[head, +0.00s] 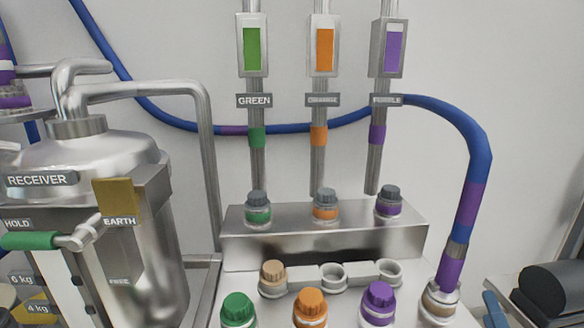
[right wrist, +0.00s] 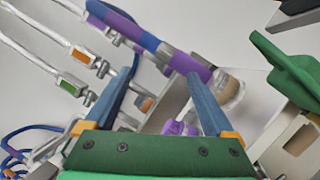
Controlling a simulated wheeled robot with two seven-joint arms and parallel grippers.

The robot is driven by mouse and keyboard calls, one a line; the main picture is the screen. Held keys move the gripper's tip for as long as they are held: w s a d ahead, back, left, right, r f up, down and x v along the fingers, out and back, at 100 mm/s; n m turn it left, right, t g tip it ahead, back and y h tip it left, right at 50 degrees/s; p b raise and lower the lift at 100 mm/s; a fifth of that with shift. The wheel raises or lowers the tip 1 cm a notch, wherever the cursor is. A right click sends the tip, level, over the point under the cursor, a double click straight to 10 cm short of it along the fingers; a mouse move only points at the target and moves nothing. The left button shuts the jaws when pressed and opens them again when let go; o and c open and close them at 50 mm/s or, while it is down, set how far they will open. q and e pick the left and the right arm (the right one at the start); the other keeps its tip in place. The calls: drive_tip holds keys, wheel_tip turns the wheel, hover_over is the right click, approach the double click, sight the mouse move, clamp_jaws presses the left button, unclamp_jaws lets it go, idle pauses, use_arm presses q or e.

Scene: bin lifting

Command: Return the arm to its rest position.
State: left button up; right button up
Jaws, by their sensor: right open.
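My right gripper (right wrist: 161,72) is open in the right wrist view, with its two blue fingers apart and nothing visibly held. The thick blue hose (right wrist: 150,42) with purple bands passes beyond the fingertips. In the head view, what looks like one blue finger of this gripper (head: 494,309) shows at the lower right edge, to the right of the hose's lower end. There the hose (head: 470,150) arches down, and its purple end sits in a tan and metal collar (head: 440,298). My left gripper is not in view.
A steel receiver vessel (head: 85,160) with a green-handled lever (head: 30,241) stands at left. Green, orange and purple pipes hang above a steel ledge (head: 325,240) with capped jars. Larger green (head: 238,308), orange (head: 310,306) and purple (head: 379,301) caps stand in front. The upper right is clear wall.

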drive_tip(key=s+f+m+g+h, duration=0.2)
drive_tip(key=s+f+m+g, duration=0.2)
drive_tip(key=f+m+g, duration=0.75)
drive_tip(key=s+a+f+m+g+y, duration=0.65)
drive_tip(key=s+a+f, duration=0.55)
drive_tip(key=a+f, duration=0.35)
drive_tip(key=s+f, duration=0.3)
drive_tip(key=f, duration=1.4)
drive_tip(key=s+d+f+g, duration=0.1)
drive_tip(key=s+d+f, duration=0.1)
drive_tip(key=s+f, duration=0.6)
drive_tip(key=s, duration=0.3)
drive_tip(key=shift+d+g, duration=0.15)
drive_tip(key=shift+g, duration=0.15)
drive_tip(key=shift+h, duration=0.25)
